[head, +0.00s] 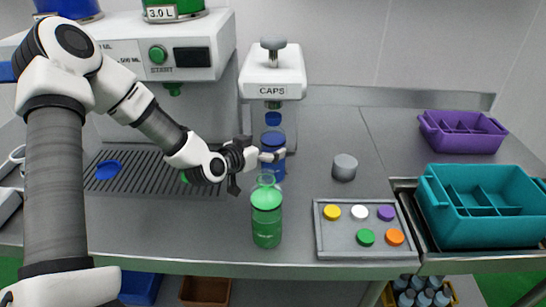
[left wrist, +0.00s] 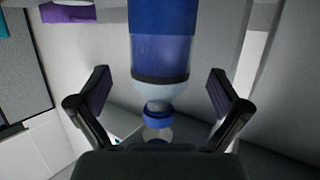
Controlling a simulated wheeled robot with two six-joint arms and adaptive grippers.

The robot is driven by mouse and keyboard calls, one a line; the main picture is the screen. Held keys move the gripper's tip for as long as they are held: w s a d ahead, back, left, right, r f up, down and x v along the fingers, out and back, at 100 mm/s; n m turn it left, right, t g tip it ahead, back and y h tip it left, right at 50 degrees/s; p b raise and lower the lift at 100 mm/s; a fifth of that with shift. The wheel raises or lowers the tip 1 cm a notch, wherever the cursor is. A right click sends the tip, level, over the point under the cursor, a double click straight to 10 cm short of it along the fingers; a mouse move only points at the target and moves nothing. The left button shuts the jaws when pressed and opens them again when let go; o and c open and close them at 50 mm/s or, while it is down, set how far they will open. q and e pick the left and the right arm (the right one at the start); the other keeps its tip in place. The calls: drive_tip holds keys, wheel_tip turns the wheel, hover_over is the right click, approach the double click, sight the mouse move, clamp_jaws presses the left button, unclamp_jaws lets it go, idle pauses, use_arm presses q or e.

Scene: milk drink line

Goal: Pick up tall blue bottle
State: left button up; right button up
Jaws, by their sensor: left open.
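The tall blue bottle (head: 274,141) stands upright on the counter, just in front of the caps dispenser, with a blue cap on top. My left gripper (head: 254,160) reaches it from the left side. It is open, with a fingertip overlapping the bottle in the head view. In the left wrist view, the blue bottle (left wrist: 160,55) appears upside down, in line with the gap between the two spread fingers (left wrist: 160,100). I cannot tell whether either finger touches it. My right gripper is not in view.
A green bottle (head: 267,222) stands close in front of the blue one. The caps dispenser (head: 272,75) is behind. A grey tray (head: 341,240) with coloured caps, a grey cylinder (head: 344,167), a teal crate (head: 480,236) and a purple crate (head: 463,140) are to the right.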

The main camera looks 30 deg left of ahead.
use_arm(q)
drive_tip(key=x, duration=0.4)
drive_tip(key=shift+w+f, duration=0.15)
drive_tip(key=shift+w, duration=0.1)
drive_tip(key=shift+s, duration=0.1)
drive_tip(key=shift+s+a, duration=0.1)
drive_tip(key=c, duration=1.8)
